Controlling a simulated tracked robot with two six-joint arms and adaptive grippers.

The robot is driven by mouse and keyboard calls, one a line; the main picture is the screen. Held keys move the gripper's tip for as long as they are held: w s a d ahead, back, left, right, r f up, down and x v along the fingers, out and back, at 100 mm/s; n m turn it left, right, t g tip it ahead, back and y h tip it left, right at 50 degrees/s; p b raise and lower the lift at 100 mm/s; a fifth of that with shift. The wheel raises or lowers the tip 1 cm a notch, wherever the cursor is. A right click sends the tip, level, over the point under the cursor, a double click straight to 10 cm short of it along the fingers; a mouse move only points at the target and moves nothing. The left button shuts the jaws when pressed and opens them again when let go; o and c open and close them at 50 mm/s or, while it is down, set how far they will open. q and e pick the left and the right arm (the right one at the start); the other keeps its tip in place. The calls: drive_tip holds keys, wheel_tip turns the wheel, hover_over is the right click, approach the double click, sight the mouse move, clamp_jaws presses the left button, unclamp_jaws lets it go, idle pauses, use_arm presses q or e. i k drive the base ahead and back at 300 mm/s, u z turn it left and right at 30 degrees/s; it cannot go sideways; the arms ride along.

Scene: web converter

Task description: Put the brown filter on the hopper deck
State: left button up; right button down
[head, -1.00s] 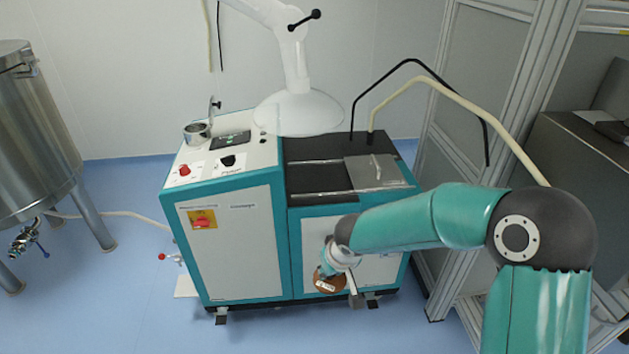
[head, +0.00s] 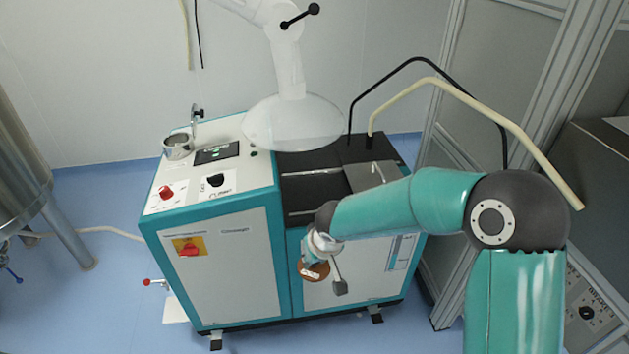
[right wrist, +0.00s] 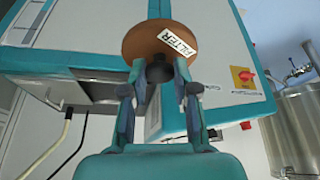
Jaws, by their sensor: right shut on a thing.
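The brown filter (right wrist: 150,42) is a round brown piece with a white FILTER label. My right gripper (right wrist: 157,75) is shut on the dark stem under it in the right wrist view. In the head view the filter (head: 314,272) hangs in my right gripper (head: 318,252), in front of the machine's front panels and below its top. The hopper deck (head: 311,189) is the dark top at the machine's right, partly hidden by my right arm. My left gripper is in neither view.
A clear hood (head: 292,122) on a white arm hangs over the back of the machine. The white control top (head: 207,183) has a red button and a small metal cup (head: 177,147). Black and cream hoses arch at the right, near the grey frame. A steel tank stands left.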

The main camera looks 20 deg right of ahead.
sight(318, 197)
drive_tip(key=i, duration=0.95)
drive_tip(key=u, duration=0.05)
